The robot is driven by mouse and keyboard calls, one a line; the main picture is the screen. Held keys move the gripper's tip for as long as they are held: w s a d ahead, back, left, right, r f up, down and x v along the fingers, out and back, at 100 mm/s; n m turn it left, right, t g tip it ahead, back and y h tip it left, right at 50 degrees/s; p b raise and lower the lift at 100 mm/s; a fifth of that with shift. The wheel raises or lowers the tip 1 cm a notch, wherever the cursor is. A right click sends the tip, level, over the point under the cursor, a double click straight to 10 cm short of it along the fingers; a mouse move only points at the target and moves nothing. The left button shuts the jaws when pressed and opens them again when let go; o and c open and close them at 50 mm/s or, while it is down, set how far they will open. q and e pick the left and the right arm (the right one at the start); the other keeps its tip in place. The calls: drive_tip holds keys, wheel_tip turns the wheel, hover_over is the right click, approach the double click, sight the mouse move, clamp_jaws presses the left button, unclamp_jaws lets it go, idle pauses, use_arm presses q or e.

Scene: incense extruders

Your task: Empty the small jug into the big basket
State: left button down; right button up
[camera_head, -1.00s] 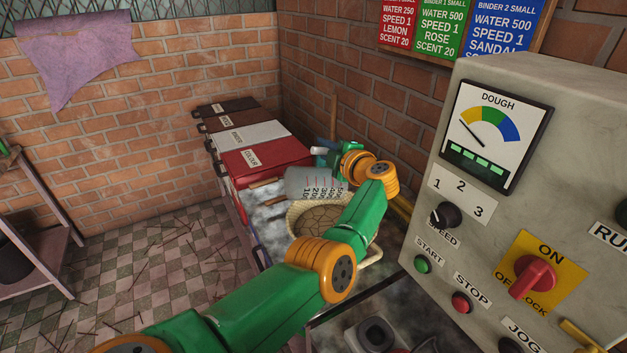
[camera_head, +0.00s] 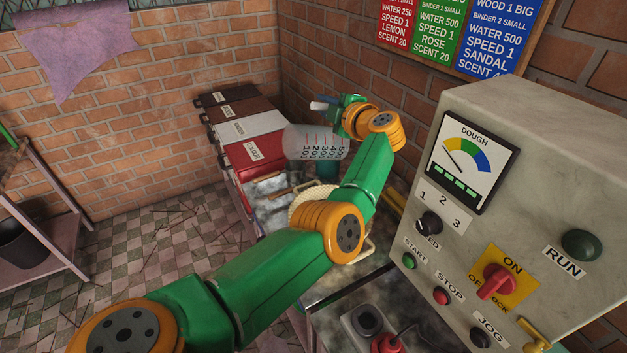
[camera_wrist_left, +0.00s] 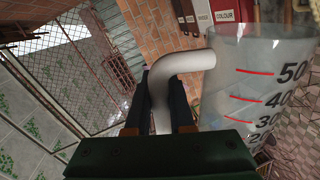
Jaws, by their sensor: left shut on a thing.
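The clear jug (camera_head: 312,143) with red marks and black numbers lies on its side in the air in the head view, its 100 end to the left and its 500 end to the right. My left gripper (camera_head: 334,104) is shut on its white handle. In the left wrist view the handle (camera_wrist_left: 182,62) runs between the dark fingers (camera_wrist_left: 160,112), and the jug (camera_wrist_left: 255,85) is at the right. I see no clear contents in it. The pale round basket (camera_head: 303,203) is below, mostly hidden behind my left arm. My right gripper is out of view.
A grey control panel (camera_head: 530,180) with knobs and buttons stands close on the right. Boxes with dark, white and red lids (camera_head: 255,152) line the back left of the worktop. A teal object (camera_head: 327,169) stands under the jug. A shelf (camera_head: 45,225) is at the far left.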

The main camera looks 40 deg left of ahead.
use_arm(q)
drive_tip(key=shift+s+a+f+n, duration=0.1)
drive_tip(key=shift+s+f+n, duration=0.1)
drive_tip(key=shift+s+n, duration=0.1)
drive_tip(key=s+a+n, duration=0.1)
drive_tip(key=s+f+n+t, duration=0.1)
drive_tip(key=s+n, duration=0.1)
drive_tip(key=s+a+f+n, duration=0.1)
drive_tip(key=s, duration=0.1)
drive_tip(key=shift+a+f+h, duration=0.15)
drive_tip(key=shift+a+h, duration=0.15)
drive_tip(key=shift+h, duration=0.1)
drive_tip(key=s+a+f+n+t+b, duration=0.1)
drive_tip(key=s+f+n+t+b, duration=0.1)
drive_tip(key=f+n+b, duration=0.7)
drive_tip(key=s+a+f+n+t+b, duration=0.1)
drive_tip(key=f+n+t+b, duration=0.1)
drive_tip(key=f+n+b, duration=0.65)
wheel_tip(320, 180, up, 7)
drive_tip(key=m+p, duration=0.1)
drive_tip(key=m, duration=0.2)
drive_tip(key=shift+s+m, duration=0.25)
drive_tip(key=shift+m, duration=0.1)
drive_tip(key=shift+d, duration=0.1)
